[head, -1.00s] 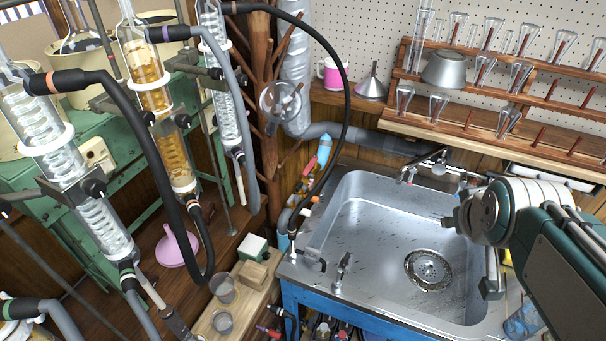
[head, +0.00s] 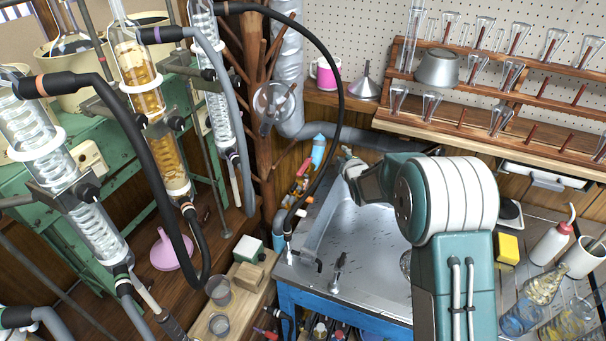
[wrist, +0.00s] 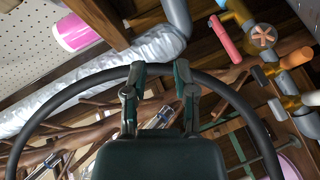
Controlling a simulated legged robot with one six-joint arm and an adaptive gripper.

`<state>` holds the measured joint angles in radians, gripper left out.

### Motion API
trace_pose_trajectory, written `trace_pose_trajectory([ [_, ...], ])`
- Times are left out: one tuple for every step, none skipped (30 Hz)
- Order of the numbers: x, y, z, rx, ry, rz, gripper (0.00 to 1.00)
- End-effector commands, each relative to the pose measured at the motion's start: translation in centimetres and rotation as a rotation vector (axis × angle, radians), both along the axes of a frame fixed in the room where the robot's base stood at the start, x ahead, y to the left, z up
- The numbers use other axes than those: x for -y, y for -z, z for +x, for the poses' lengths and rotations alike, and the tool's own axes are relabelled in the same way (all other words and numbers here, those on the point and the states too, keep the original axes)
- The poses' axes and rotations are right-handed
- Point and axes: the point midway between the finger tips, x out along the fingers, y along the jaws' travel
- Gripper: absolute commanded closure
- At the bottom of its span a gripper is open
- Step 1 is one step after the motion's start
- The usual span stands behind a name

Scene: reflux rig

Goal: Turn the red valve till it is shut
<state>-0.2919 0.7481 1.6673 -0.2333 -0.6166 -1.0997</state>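A valve with a red lever handle (head: 302,170) sits on the pipework at the sink's back left corner in the head view.
A black hose (head: 343,75) arches down to the sink's left edge and crosses by my fingertips in the wrist view. The metal sink (head: 352,245) is empty. Glass condensers (head: 150,95) stand at left.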

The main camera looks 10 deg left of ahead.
Motion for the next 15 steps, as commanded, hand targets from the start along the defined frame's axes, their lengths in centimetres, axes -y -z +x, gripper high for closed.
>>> trace_pose_trajectory([
  [-1.4, 2.4, 0.3, 0.033, -0.037, -0.023, 0.64],
  [-2.2, 3.5, 0.5, 0.063, -0.06, -0.038, 0.64],
  [-3.2, 4.9, 0.6, 0.102, -0.088, -0.055, 0.64],
  [-4.0, 6.0, 0.6, 0.131, -0.109, -0.068, 0.64],
  [-4.7, 7.2, 0.6, 0.158, -0.129, -0.081, 0.64],
  [-5.5, 8.5, 0.5, 0.197, -0.153, -0.095, 0.64],
  [-6.1, 9.5, 0.3, 0.223, -0.17, -0.104, 0.64],
  [-6.7, 10.4, 0.2, 0.248, -0.185, -0.113, 0.64],
  [-7.3, 11.4, -0.1, 0.278, -0.203, -0.121, 0.64],
  [-7.7, 12.1, -0.2, 0.298, -0.213, -0.128, 0.64],
  [-7.9, 12.6, -0.4, 0.313, -0.221, -0.133, 0.64],
  [-8.3, 13.1, -0.6, 0.332, -0.229, -0.138, 0.64],
  [-8.4, 13.5, -0.7, 0.343, -0.235, -0.141, 0.64],
  [-8.6, 13.7, -0.8, 0.351, -0.239, -0.143, 0.64],
  [-8.7, 13.9, -0.9, 0.359, -0.243, -0.145, 0.64],
])
